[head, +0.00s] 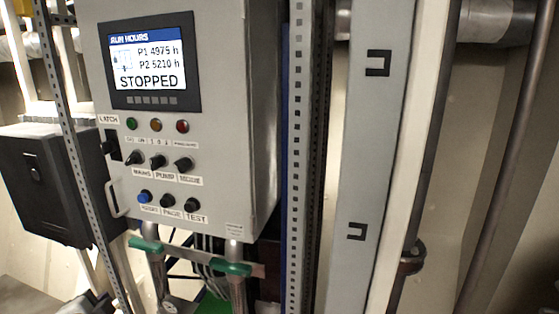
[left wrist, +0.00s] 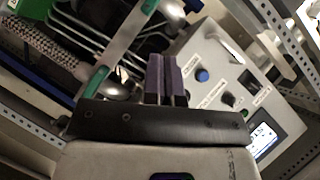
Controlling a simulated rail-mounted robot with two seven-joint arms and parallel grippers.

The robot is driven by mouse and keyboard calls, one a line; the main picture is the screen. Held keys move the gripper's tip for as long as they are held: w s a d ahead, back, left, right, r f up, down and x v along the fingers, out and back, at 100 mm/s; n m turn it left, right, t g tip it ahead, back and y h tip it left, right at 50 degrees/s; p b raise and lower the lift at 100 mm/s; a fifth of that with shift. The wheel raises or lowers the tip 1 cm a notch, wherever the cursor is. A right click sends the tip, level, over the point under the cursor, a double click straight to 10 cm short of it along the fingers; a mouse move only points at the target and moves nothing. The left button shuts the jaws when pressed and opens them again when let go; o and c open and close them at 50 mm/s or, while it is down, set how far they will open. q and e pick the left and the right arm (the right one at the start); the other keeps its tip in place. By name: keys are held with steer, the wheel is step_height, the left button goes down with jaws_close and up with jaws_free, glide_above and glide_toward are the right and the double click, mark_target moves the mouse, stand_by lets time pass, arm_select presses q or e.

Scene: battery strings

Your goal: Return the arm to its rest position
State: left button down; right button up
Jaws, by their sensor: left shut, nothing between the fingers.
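My left gripper (left wrist: 165,80) shows in the left wrist view with its two dark fingers together and nothing between them. In the head view, a dark part low at the left edge seems to be my left gripper (head: 95,303), mostly cut off by the frame. It is below the grey control cabinet (head: 262,120), apart from its knobs as far as I can see. The cabinet also shows beyond the fingers in the left wrist view (left wrist: 205,50). My right gripper is in neither view.
The cabinet's screen (head: 150,62) reads STOPPED. Below it are lamps, knobs and a blue button (head: 144,197). Green-handled valves (head: 232,269) and pipes sit underneath. A black box (head: 45,180) is at left; perforated posts (head: 297,150) stand at right.

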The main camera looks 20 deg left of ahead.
arm_select(q)
steer(key=s+d+f+n+g+h, duration=0.1)
steer(key=s+d+f+g+h, duration=0.1)
steer(key=s+d+f, duration=0.5)
steer(key=s+d+f+n+g+h, duration=0.15)
steer(key=d+f, duration=0.25)
steer(key=f, duration=0.6)
steer(key=s+d+f+n+g+h, duration=0.1)
steer(key=s+d+f+g+h, duration=0.15)
steer(key=s+d+f, duration=0.45)
steer(key=s+d+f+n+g+h, duration=0.1)
steer(key=s+d+f+g+h, duration=0.15)
steer(key=s+d+f, duration=0.55)
step_height(320, 180, up, 15)
steer(key=d+p, duration=0.1)
steer(key=p, duration=1.1)
steer(key=shift+w+d+r+p, duration=0.2)
steer(key=shift+w+d+p, duration=0.1)
steer(key=shift+w, duration=0.15)
steer(key=shift+t, duration=0.25)
steer(key=c, duration=1.9)
jaws_free()
